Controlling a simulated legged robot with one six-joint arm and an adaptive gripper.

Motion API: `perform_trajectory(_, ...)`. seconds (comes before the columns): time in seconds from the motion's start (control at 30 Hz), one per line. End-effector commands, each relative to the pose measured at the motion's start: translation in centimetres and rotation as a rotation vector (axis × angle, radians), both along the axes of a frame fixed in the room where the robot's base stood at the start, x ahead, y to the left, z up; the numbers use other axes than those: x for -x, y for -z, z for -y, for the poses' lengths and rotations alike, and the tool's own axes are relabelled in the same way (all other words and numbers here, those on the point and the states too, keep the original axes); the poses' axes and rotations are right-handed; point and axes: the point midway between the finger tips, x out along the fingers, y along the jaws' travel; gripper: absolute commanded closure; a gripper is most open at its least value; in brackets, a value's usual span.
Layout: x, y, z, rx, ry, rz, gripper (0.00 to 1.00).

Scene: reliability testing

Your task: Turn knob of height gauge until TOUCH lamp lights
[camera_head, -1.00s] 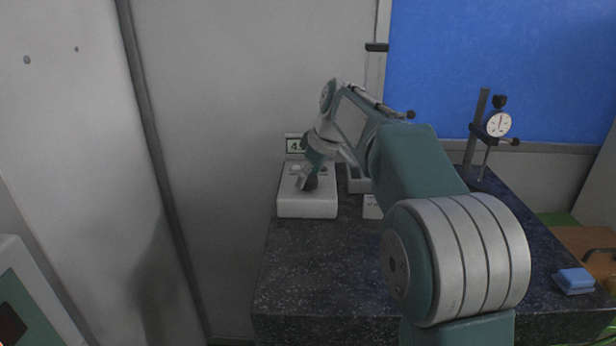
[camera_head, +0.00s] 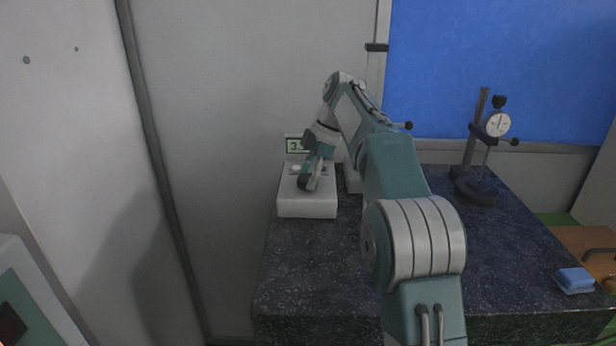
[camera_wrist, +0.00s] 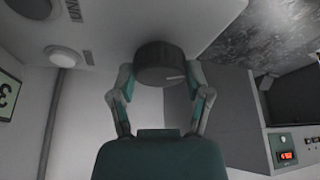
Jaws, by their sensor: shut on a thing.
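A white box-shaped instrument (camera_head: 307,206) with a small display (camera_head: 296,145) stands at the table's back left. The display starts with 3; the rest is hidden by my arm. A dark round knob (camera_wrist: 160,66) with a white mark shows in the wrist view. My gripper (camera_wrist: 161,85) is shut on the knob, one finger on each side. In the head view my gripper (camera_head: 307,181) is over the instrument's top and hides the knob. A pale round button or lamp (camera_wrist: 63,57) is beside the knob. I cannot tell whether it is the TOUCH lamp or lit.
A dial indicator on a dark stand (camera_head: 497,124) stands at the back right of the dark speckled table (camera_head: 320,275). A blue block (camera_head: 574,280) lies near the right edge. A grey wall rises behind the instrument. My arm covers the table's middle; its front left is clear.

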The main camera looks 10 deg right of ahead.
Motion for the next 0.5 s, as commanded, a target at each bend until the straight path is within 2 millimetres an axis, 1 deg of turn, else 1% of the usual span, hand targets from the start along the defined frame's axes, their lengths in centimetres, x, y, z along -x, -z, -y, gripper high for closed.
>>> perform_trajectory(0.03, -0.17, 0.34, 0.05, 0.002, -0.026, -0.003, 0.85)
perform_trajectory(0.2, -0.18, 0.31, 0.05, 0.002, -0.106, -0.002, 0.85)
perform_trajectory(0.5, -0.21, 0.26, 0.07, 0.003, -0.165, 0.0, 0.85)
